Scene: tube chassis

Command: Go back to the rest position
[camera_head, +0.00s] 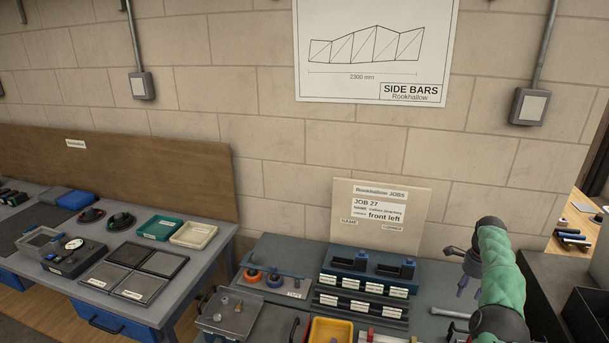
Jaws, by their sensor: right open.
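My right arm comes in from the lower right in a green sleeve. My right gripper (467,284) is small in this view, at the right end of the middle bench, and points down. Its jaws are apart, and I see nothing held between them. Part of it is hidden behind the green sleeve. My left gripper is not in view.
The middle bench (268,251) carries a dark rack (360,285) with white-labelled bars, a grey tray (228,313), a yellow bin (328,331) and a job board (380,217). A left bench (205,258) holds trays. Dark furniture (555,275) stands at right.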

